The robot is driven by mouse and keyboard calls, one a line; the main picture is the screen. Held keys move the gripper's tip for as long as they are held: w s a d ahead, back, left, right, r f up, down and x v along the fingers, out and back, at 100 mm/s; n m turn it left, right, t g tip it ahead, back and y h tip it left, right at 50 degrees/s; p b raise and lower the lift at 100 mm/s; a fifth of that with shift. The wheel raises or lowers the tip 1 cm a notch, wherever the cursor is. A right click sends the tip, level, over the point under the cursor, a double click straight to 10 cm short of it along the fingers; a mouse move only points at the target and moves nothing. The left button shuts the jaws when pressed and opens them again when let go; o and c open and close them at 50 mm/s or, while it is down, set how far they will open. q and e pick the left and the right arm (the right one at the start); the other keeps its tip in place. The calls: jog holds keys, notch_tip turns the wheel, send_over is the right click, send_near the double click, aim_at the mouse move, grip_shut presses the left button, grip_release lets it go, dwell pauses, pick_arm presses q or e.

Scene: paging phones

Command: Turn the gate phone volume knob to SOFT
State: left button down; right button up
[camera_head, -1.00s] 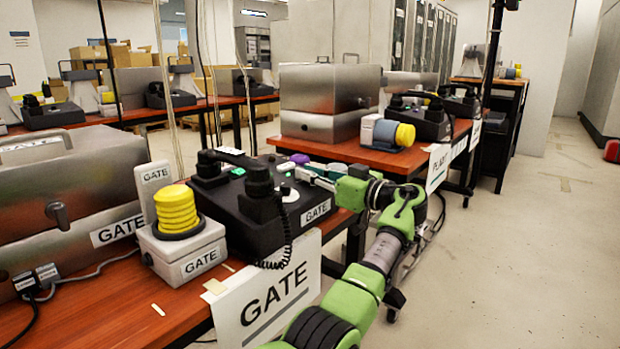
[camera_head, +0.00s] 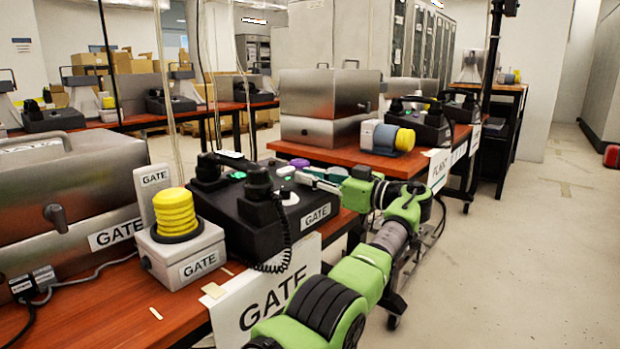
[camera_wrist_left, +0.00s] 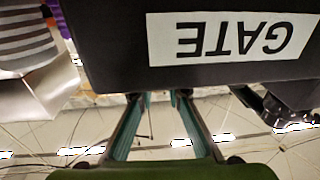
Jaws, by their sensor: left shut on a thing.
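The black gate phone (camera_head: 262,222) stands on the wooden table, with a handset, a coiled cord and a GATE label on its front. My left gripper (camera_head: 304,181) reaches in from the right at the phone's top right. Its fingers are close together at the controls, shut on what appears to be the volume knob, which they hide. A small round control with a light top (camera_head: 290,198) shows just in front of the fingers. In the left wrist view, the fingers (camera_wrist_left: 157,98) pass behind the phone's edge, so their tips' contact is hidden. The SOFT mark cannot be read.
A yellow-topped GATE beacon box (camera_head: 180,252) and a steel GATE case (camera_head: 75,205) stand left of the phone. A paper GATE sign (camera_head: 268,290) hangs at the table's front edge. A PLANT table (camera_head: 345,157) stands behind.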

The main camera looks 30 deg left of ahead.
pick_arm(q)
jog(key=c, duration=2)
grip_release()
jog(key=shift+a, duration=0.1)
jog(key=shift+o, duration=0.2)
jog(key=d, duration=0.7)
jog(key=shift+d, duration=0.3)
jog(key=shift+f, duration=0.15)
